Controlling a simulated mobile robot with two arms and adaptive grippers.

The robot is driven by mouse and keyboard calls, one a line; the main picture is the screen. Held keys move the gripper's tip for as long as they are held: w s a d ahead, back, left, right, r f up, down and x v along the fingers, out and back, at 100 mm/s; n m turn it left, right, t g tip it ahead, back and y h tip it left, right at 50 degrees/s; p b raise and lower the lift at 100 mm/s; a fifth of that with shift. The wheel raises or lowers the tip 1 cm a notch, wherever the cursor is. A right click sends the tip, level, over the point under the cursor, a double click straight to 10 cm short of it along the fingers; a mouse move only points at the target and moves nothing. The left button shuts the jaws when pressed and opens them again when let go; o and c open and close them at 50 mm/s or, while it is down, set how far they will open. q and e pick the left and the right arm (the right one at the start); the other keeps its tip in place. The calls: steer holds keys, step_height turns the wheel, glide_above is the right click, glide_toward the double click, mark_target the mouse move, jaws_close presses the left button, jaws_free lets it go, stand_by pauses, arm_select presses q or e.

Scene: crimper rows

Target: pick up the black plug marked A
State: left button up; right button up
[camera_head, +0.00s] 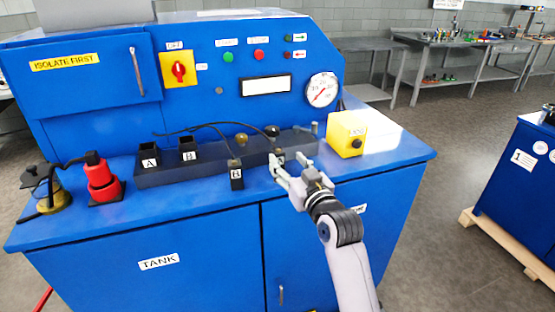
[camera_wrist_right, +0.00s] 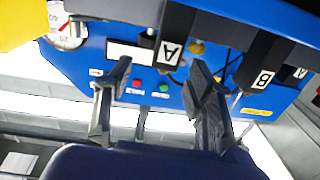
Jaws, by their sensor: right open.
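The black plug marked A (camera_head: 279,154) is at the right part of the black rail, with its label partly behind my right gripper (camera_head: 288,170). In the right wrist view the plug marked A (camera_wrist_right: 172,42) shows above and between the open fingers (camera_wrist_right: 161,72), apart from them. A second black plug marked B (camera_head: 236,178) stands to the left at the rail's front; it also shows in the wrist view (camera_wrist_right: 264,62). My right gripper is open and empty. My left gripper is not in view.
The black rail (camera_head: 215,160) carries black sockets marked A (camera_head: 149,156) and B (camera_head: 188,150) at its left. A yellow box (camera_head: 347,133) stands right of the gripper. A red plug-like part (camera_head: 101,180) and a brass-coloured device (camera_head: 52,196) stand at the left. The blue front ledge is mostly clear.

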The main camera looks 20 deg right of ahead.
mark_target(280, 155)
steer(key=w, duration=0.1)
steer(key=w+a+p, duration=0.1)
steer(key=w, duration=0.3)
steer(key=shift+a+r+p, duration=0.15)
steer(key=shift+r+p, duration=0.1)
steer(key=shift+p, duration=0.1)
steer(key=shift+w+f, duration=0.1)
steer(key=shift+w, duration=0.25)
steer(key=shift+s, duration=0.1)
steer(key=shift+c, duration=0.6)
jaws_close()
